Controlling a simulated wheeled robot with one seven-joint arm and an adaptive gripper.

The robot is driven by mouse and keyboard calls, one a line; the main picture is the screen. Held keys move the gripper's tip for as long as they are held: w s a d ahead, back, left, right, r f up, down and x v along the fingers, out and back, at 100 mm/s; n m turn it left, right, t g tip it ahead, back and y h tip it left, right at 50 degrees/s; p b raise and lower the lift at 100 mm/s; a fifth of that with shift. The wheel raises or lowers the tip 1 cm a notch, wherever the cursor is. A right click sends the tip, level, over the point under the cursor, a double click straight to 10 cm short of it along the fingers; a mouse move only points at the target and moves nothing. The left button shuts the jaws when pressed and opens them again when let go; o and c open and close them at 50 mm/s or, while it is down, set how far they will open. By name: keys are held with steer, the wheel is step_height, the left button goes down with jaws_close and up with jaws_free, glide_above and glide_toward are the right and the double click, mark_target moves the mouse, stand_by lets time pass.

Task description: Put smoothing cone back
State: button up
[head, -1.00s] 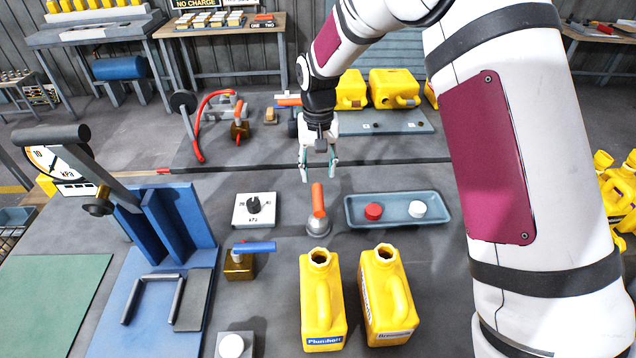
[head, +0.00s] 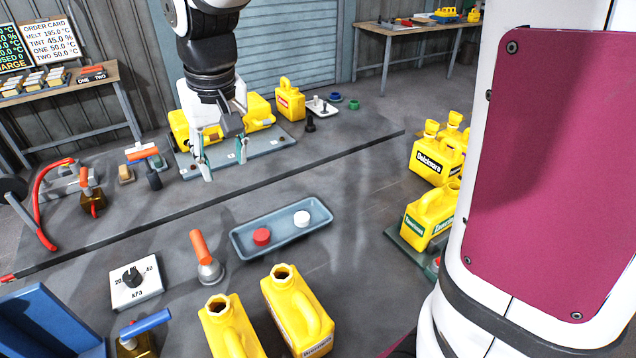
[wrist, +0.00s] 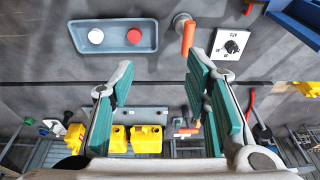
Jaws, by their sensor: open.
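The smoothing cone appears to be the silver, rounded metal piece with an orange handle (head: 207,262). It stands upright on the grey bench, between the dial box and the blue-grey tray. It also shows at the top of the wrist view (wrist: 186,32), beyond the fingertips. My gripper (head: 222,162) is open and empty, above the bench and behind the cone in the head view. Its teal-padded fingers (wrist: 160,75) are spread apart in the wrist view, with nothing between them. The gripper does not touch the cone.
The tray (head: 240,246) holds a red and a white cap. Open yellow cans (head: 298,312) stand in front. The dial box (head: 136,286) is left of the cone. Yellow cans (head: 290,100) and an orange-handled tool (head: 142,153) are farther back. Bare bench lies right of the tray.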

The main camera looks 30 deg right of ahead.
steer(key=s+d+r+t, duration=0.1)
steer(key=s+d+r, duration=0.1)
steer(key=s, duration=0.8)
steer(key=s+d+r+t, duration=0.2)
steer(key=s+d, duration=0.2)
steer(key=s, duration=0.6)
steer(key=shift+s+d, duration=0.15)
steer(key=shift+d, duration=0.15)
steer(key=shift+r, duration=0.1)
